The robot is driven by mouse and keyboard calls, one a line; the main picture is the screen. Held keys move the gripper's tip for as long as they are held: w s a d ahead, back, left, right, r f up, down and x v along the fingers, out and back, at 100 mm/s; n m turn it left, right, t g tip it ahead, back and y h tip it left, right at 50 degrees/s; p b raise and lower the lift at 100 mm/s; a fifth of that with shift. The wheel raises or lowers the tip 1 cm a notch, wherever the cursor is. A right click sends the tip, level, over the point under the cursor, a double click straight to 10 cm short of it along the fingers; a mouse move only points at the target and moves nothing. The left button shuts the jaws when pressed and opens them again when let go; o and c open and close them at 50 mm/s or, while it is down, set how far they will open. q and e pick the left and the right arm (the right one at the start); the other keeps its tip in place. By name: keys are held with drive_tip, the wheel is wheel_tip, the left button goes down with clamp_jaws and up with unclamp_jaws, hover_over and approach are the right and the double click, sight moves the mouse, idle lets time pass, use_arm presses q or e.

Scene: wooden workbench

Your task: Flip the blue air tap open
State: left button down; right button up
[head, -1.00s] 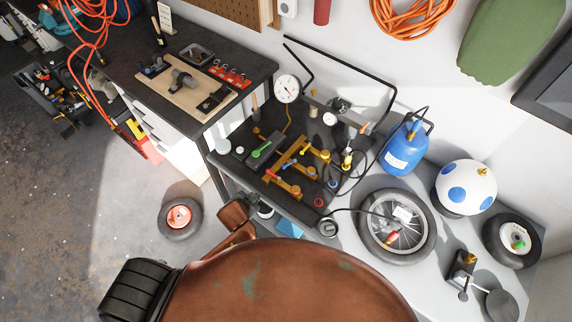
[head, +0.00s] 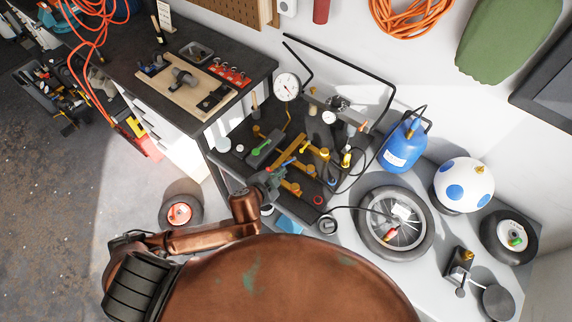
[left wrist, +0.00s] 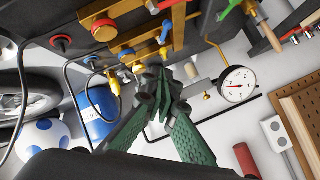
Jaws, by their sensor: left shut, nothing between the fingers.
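The blue tap lever (left wrist: 166,30) is on a brass manifold (left wrist: 125,38) in the left wrist view. It also shows as a small blue handle (head: 288,163) on the workbench in the head view. My left gripper (left wrist: 162,68) is shut and empty, its green fingers together, with the tips close to the blue lever. I cannot tell whether they touch it. In the head view the left gripper (head: 270,178) is over the front of the manifold and hides part of it. My right gripper is out of view.
A red knob (left wrist: 103,23) and a green handle (left wrist: 228,8) are near the lever. A pressure gauge (head: 286,88) stands behind the manifold. A blue tank (head: 403,147) and a wheel (head: 396,222) stand to the right. Black hoses run between them.

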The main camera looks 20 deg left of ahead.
use_arm(q)
hover_over(285, 164)
drive_tip(key=s+d, duration=0.3)
wheel_tip(285, 164, down, 5)
drive_tip(key=shift+w+a+f, duration=0.25)
drive_tip(key=shift+a+f, duration=0.1)
drive_tip(key=shift+f, duration=0.2)
drive_tip(key=shift+w+a+f, duration=0.2)
drive_tip(key=shift+a+f, duration=0.15)
drive_tip(key=shift+f, duration=0.2)
drive_tip(key=shift+w+a+f, duration=0.2)
drive_tip(key=shift+a+f, duration=0.1)
drive_tip(key=shift+f, duration=0.25)
drive_tip(key=shift+w+f, duration=0.1)
drive_tip(key=shift+f, duration=0.05)
drive_tip(key=shift+a, duration=0.2)
drive_tip(key=shift+w+a+m+h+p, duration=0.15)
drive_tip(key=shift+a+m+h+p, duration=0.1)
drive_tip(key=shift+m+h+p, duration=0.35)
